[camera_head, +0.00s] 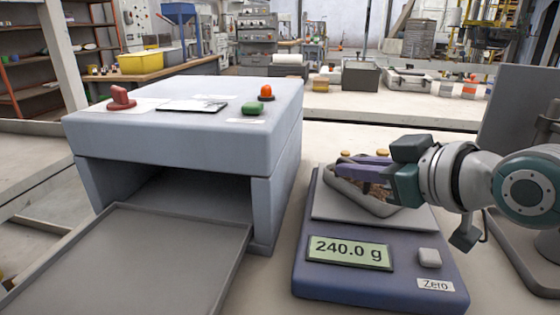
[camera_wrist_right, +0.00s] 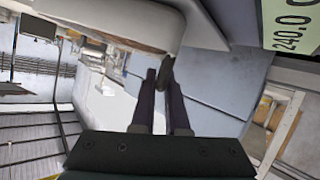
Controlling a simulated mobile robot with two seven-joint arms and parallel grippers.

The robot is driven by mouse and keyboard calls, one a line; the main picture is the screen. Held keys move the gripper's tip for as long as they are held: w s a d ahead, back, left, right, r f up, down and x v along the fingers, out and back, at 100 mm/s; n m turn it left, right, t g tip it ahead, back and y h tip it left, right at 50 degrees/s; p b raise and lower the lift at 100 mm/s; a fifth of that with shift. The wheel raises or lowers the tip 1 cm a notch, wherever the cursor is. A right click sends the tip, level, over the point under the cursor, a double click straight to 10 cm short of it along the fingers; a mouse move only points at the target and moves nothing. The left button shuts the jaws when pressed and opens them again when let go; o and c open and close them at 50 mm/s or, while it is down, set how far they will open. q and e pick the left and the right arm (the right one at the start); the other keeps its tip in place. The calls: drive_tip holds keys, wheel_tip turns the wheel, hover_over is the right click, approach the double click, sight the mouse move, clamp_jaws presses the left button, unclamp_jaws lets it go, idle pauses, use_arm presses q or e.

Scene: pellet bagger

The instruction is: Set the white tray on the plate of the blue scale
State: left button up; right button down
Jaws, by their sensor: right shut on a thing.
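The white tray (camera_head: 350,196) sits on the plate (camera_head: 412,221) of the blue scale (camera_head: 385,287), with brownish contents inside. The scale's display (camera_head: 348,252) reads 240.0 g. My right gripper (camera_head: 347,168) reaches in from the right over the tray and is shut on its rim; its fingers and wrist hide much of the tray's far side. In the right wrist view, the fingertips (camera_wrist_right: 160,74) are close together at the edge of the pale tray (camera_wrist_right: 130,25), and part of the display (camera_wrist_right: 290,25) shows at the top right. My left gripper is not in view.
A grey-blue machine (camera_head: 180,125) with a red knob (camera_head: 121,97), a green button (camera_head: 253,108) and an orange button (camera_head: 266,91) stands left of the scale. Its grey chute (camera_head: 130,265) extends toward me. A dark grey panel (camera_head: 512,110) stands at the right.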

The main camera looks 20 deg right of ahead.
drive_tip(key=c, duration=0.9)
unclamp_jaws()
